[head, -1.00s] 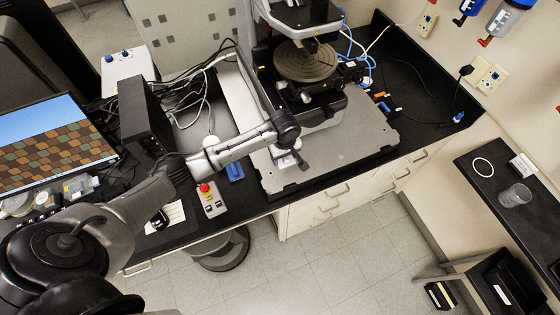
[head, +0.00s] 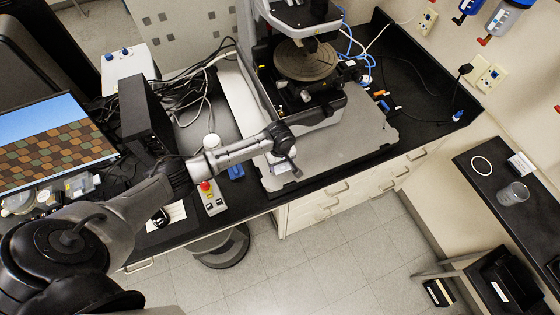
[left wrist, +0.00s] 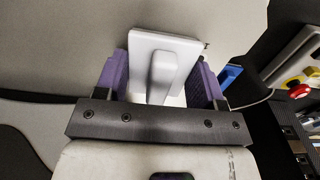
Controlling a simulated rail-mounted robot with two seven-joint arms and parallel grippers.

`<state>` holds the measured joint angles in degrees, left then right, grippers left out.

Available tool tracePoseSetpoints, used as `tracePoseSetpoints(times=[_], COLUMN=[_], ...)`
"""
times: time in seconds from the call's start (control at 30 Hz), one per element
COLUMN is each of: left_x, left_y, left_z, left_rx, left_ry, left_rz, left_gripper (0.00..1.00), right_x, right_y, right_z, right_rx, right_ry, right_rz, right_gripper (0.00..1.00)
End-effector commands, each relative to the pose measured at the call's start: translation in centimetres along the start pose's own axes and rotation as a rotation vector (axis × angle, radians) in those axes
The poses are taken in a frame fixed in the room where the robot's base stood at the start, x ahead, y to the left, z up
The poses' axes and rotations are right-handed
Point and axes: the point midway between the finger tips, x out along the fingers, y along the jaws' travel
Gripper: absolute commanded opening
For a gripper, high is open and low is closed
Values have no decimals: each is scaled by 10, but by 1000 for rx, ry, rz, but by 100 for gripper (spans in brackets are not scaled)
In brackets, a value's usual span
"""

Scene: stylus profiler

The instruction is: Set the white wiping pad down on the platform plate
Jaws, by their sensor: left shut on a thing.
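The white wiping pad (left wrist: 188,42) has a raised grip and sits between the purple fingers of my left gripper (left wrist: 160,80) in the left wrist view. My left gripper (head: 283,162) is shut on it. In the head view the gripper is over the front left part of the grey platform plate (head: 345,150). The pad is small and mostly hidden there. I cannot tell whether its underside touches the plate. The plate also fills the upper left of the left wrist view (left wrist: 60,45). My right gripper is not in view.
The profiler with its round stage (head: 305,62) stands on the rear of the plate. A control box with a red button (head: 211,198) and a blue object (head: 235,172) lie left of the plate. The front right of the plate is bare.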

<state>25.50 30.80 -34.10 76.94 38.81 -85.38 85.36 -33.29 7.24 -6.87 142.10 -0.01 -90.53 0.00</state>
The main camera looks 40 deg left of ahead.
Motion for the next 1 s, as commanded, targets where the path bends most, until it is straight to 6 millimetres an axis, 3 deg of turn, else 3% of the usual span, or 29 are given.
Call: tracePoseSetpoints(times=[0.1, 0.13, 0.37, 0.73, 1.0], left_x=[4, 4, 3, -4, -49], left_y=[0, 0, 0, 0, 1], left_z=[0, 0, 0, 0, 0], left_rx=[-1, -1, 0, 1, 1], left_ry=[-1, 0, 0, 0, 1], left_rz=[-1, -1, -1, 2, 3], left_gripper=[37, 65, 87, 88, 88], right_x=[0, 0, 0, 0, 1], right_y=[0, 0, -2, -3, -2], right_z=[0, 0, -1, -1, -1], right_rx=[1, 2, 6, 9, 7], right_ry=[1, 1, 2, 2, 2], right_rz=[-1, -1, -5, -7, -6], right_gripper=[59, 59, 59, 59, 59])
